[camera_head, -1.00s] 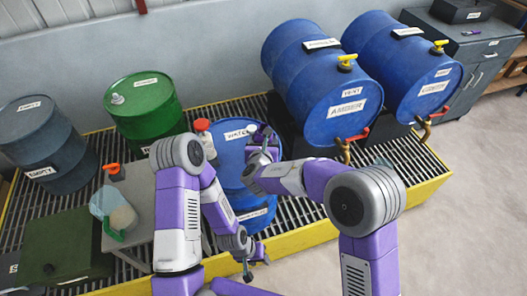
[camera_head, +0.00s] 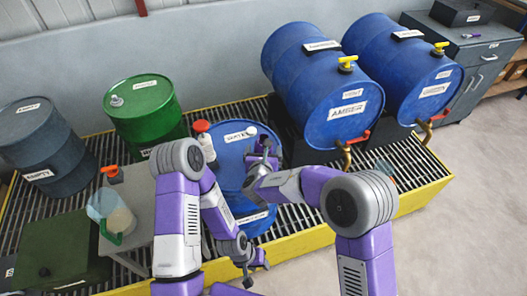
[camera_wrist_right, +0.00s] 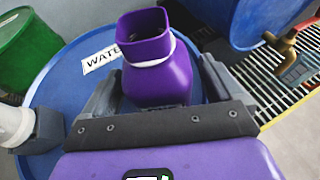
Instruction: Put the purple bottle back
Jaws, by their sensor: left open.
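The purple bottle (camera_wrist_right: 158,62) shows in the right wrist view, with an open square mouth and a pale ring round its neck. It is between the two fingers of my right gripper (camera_wrist_right: 160,92). Its lower part is hidden behind the gripper, and I cannot tell whether both fingers press on it. In the head view my right gripper (camera_head: 262,158) is over the blue water drum (camera_head: 232,160), and the bottle is hard to make out there. My left gripper (camera_head: 250,268) is open and empty, low in front of the drum.
A grey stand (camera_head: 145,195) with a clear jug (camera_head: 118,215) is further left. Two blue drums lie on their sides at the right, the nearer labelled amber (camera_head: 340,115).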

